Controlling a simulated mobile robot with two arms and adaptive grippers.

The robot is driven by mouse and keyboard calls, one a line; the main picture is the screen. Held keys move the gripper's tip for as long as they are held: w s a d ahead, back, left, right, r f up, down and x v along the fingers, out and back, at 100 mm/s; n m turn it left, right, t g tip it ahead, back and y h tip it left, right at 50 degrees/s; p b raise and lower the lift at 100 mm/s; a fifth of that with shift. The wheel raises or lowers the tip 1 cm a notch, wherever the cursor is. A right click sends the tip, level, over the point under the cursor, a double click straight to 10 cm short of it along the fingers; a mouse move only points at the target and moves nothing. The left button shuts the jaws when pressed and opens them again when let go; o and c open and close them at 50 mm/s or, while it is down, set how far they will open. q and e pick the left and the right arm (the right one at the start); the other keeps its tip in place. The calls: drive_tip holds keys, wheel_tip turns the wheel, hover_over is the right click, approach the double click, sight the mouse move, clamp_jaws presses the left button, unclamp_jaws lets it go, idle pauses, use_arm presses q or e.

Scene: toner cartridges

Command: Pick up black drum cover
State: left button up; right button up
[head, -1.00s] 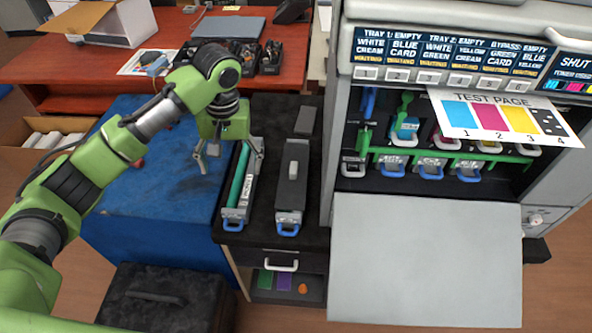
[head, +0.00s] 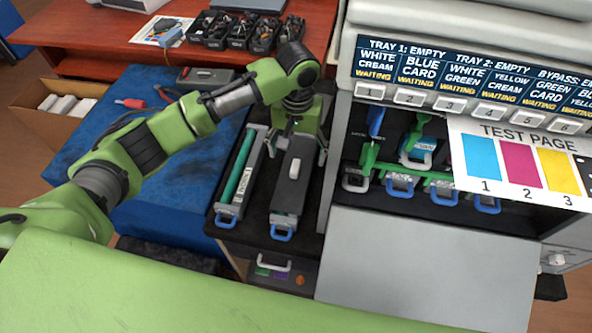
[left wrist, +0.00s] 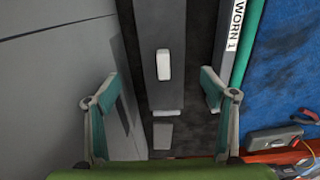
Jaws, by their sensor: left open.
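The black drum cover (head: 292,190) is a long dark piece with a pale grip on top. It lies on a cartridge with a blue front handle (head: 282,236), on the black cabinet top. In the left wrist view the cover (left wrist: 163,25) and its pale grip (left wrist: 163,64) show in the middle. My left gripper (head: 296,150) is open and empty over the cover's far part. In the left wrist view, its fingers (left wrist: 160,90) are spread to either side of the cover's line. My right gripper is not in view.
A worn cartridge with a teal drum (head: 238,180) lies close to the left of the cover. The printer's lowered grey door (head: 425,265) is close to the right. A blue mat (head: 150,205) and a red desk (head: 85,40) lie to the left and behind.

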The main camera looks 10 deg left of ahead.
sight(295, 166)
use_arm(q)
drive_tip(key=shift+w+f, duration=0.15)
drive_tip(key=shift+f, duration=0.75)
drive_tip(key=shift+w+a+f+p, duration=0.15)
drive_tip(key=shift+f+p, duration=0.05)
drive_tip(key=shift+f, duration=1.15)
drive_tip(key=shift+w+a+f+p, duration=0.1)
drive_tip(key=shift+a+f+p, duration=0.05)
drive_tip(key=shift+f, duration=1.2)
drive_tip(key=c, duration=1.2)
